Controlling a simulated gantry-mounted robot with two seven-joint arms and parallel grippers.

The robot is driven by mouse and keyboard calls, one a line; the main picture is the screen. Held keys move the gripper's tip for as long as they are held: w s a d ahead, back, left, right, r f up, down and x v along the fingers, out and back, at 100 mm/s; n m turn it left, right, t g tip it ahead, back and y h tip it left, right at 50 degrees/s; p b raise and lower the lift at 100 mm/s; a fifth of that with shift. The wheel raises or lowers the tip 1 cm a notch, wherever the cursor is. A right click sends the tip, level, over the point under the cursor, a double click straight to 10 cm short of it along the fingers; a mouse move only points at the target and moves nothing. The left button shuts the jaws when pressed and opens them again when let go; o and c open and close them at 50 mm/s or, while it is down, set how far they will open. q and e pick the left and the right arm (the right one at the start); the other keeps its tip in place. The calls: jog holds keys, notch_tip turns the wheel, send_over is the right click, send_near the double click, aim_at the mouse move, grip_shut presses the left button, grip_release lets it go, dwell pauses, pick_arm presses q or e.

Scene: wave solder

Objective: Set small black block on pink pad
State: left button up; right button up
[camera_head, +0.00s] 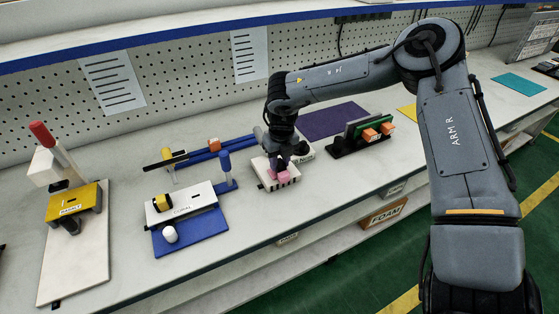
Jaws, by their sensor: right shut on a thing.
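My right gripper (280,161) points down over a white block with black stripes (288,184) on the bench. The pink pad (283,176) shows on that white block, just under the fingertips. The gripper is shut on a small dark thing, which fits the small black block; the fingers hide most of it. I cannot tell whether it touches the pad. My left gripper is not in view.
A blue base with a white fixture (187,200) stands left of the gripper, with a blue-handled post beside it. A toggle fixture on a white board (88,262) is at far left. A dark rack with orange parts (361,142) and a purple mat (325,121) lie right.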

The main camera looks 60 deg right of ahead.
aim_at(281, 165)
dwell(0.3)
jog(key=o, duration=0.9)
jog(key=shift+o, duration=1.1)
notch_tip(281, 165, up, 11)
jog(key=p, duration=0.3)
jog(key=shift+s+a+f, duration=0.15)
jog(key=shift+s+a, duration=0.1)
jog(key=shift+s, duration=0.2)
